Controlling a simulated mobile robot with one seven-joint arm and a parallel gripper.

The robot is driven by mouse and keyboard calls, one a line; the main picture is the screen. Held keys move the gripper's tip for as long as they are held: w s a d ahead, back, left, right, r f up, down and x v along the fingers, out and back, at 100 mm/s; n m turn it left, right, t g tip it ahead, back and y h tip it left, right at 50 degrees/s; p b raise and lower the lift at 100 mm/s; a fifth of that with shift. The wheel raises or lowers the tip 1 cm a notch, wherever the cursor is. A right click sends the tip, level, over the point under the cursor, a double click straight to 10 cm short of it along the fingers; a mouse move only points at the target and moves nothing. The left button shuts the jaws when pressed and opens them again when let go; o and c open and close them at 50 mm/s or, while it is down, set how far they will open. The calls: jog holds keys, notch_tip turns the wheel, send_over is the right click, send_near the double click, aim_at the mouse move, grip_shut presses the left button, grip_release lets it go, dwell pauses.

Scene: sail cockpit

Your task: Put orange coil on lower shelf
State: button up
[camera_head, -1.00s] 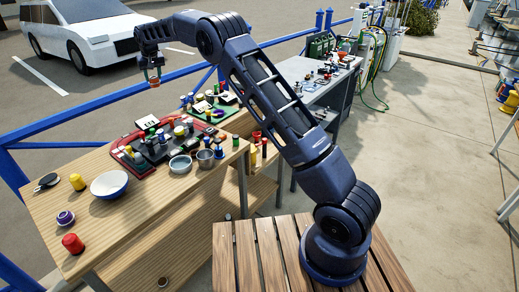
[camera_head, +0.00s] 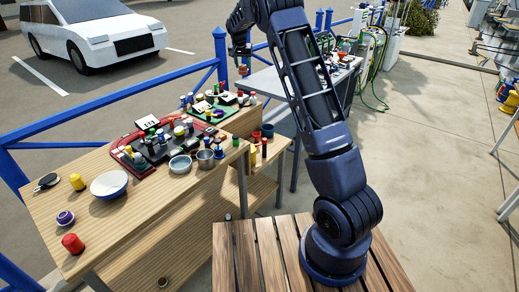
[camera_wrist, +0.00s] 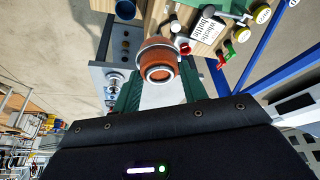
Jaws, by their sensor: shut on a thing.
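An orange coil (camera_wrist: 158,57) sits between the green fingertips of my gripper (camera_wrist: 160,88) in the wrist view, with its round open end facing the camera. In the head view, my gripper (camera_head: 242,58) is shut on the coil (camera_head: 243,71), high in the air. It shows above and behind the right end of the wooden workbench, near the grey bench. A wooden shelf unit stands at the bench's right end. Its lower shelf (camera_head: 262,191) looks bare in the visible part. Its upper level (camera_head: 281,143) holds several small red, yellow and blue items.
The wooden workbench (camera_head: 150,215) carries a blue-white bowl (camera_head: 109,184), a red tray (camera_head: 117,140) and several small containers. A blue railing (camera_head: 120,100) runs behind it. The grey bench (camera_head: 268,83) stands farther back with items on it.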

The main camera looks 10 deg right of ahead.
jog(key=s+d+f+m+h, duration=0.1)
jog(key=s+d+m, duration=0.1)
jog(key=d, duration=0.7)
jog(key=s+d+m, duration=0.2)
jog(key=d, duration=0.8)
jog(key=shift+h, duration=0.3)
jog(key=f, duration=4.3)
jog(key=shift+w+a, duration=0.15)
jog(key=shift+w, duration=0.15)
jog(key=shift+f, duration=0.1)
jog(key=o, duration=1)
jog(key=shift+o, duration=0.2)
